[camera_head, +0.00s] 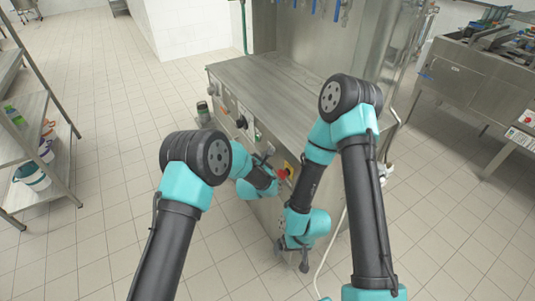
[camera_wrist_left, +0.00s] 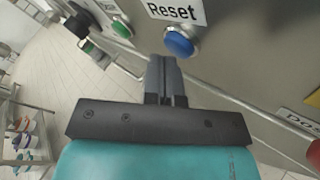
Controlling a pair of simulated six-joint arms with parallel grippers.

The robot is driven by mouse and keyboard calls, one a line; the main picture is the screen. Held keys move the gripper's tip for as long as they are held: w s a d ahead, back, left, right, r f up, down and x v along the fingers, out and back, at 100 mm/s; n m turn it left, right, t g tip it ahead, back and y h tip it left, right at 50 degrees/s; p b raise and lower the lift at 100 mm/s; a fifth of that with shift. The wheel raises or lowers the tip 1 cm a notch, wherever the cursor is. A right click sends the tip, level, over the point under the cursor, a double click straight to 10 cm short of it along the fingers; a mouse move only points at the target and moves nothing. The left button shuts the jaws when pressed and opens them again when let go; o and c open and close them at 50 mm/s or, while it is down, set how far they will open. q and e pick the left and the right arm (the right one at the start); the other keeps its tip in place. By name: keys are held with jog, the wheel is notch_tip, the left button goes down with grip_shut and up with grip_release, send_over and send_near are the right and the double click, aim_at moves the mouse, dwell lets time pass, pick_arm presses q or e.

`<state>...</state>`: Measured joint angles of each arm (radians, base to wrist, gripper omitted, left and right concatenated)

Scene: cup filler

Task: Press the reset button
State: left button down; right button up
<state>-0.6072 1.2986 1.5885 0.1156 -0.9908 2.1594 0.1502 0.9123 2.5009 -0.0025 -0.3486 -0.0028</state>
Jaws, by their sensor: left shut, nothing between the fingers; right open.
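The blue reset button (camera_wrist_left: 179,42) shows in the left wrist view, under a white label reading "Reset" (camera_wrist_left: 175,10) on the grey metal panel. My left gripper (camera_wrist_left: 164,60) is shut and empty. Its fingertips are close to the button, at its lower left in that view; I cannot tell whether they touch it. In the head view my left gripper (camera_head: 270,157) is at the machine's front, and the blue button does not show there. My right gripper (camera_head: 291,262) hangs low in front of the machine, with its jaws hard to make out.
A green button (camera_wrist_left: 122,28) and a black knob (camera_wrist_left: 76,25) are left of the reset button. A red button (camera_head: 282,174) on yellow is near my left gripper. The steel machine top (camera_head: 270,80) is clear. A shelf (camera_head: 35,125) stands at left.

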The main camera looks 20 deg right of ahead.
dwell(0.4)
pick_arm(q)
jog(key=shift+s+a, duration=0.1)
jog(key=shift+a, duration=0.5)
jog(key=shift+a, duration=0.15)
jog(key=shift+s+a, duration=0.2)
jog(key=shift+a, duration=0.75)
jog(key=shift+s+a, duration=0.2)
jog(key=shift+a, duration=0.7)
jog(key=shift+s+a, duration=0.2)
jog(key=shift+a, duration=0.75)
